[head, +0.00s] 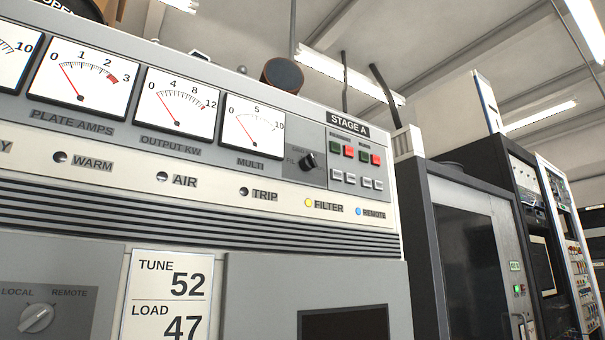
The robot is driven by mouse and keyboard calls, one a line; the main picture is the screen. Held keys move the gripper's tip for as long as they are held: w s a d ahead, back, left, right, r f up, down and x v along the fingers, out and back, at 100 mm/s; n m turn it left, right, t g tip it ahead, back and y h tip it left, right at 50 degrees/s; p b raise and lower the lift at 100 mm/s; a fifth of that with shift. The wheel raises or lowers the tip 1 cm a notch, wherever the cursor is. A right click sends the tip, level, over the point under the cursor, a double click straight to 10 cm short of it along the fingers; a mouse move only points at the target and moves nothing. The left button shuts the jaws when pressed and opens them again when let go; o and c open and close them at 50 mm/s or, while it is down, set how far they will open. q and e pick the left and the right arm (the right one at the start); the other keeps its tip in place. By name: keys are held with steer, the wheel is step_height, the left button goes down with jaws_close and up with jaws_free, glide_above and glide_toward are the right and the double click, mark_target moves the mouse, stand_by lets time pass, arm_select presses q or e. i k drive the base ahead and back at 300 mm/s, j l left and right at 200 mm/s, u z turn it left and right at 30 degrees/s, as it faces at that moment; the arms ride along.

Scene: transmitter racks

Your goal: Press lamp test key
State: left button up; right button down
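The grey transmitter panel (205,70) fills the left and middle of the head view, tilted by the camera angle. Under its STAGE A label (349,126) is a small key group with green keys (336,147), red keys (349,152) and a row of pale grey keys (351,178). Their markings are too small to read, so I cannot tell which one is the lamp test key. In the lamp row, the FILTER lamp (308,202) glows yellow and the REMOTE lamp (359,212) glows blue; the WARM, AIR and TRIP lamps look dark. Neither gripper is in view.
A black rotary knob (308,161) sits left of the keys. A LOCAL/REMOTE knob (36,318) is at lower left, near a TUNE 52, LOAD 47 card (170,295). Dark cabinets (467,260) and further racks stand at the right. Nothing blocks the panel front.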

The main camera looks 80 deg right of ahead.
mark_target(378, 185)
steer(key=z, duration=2.95)
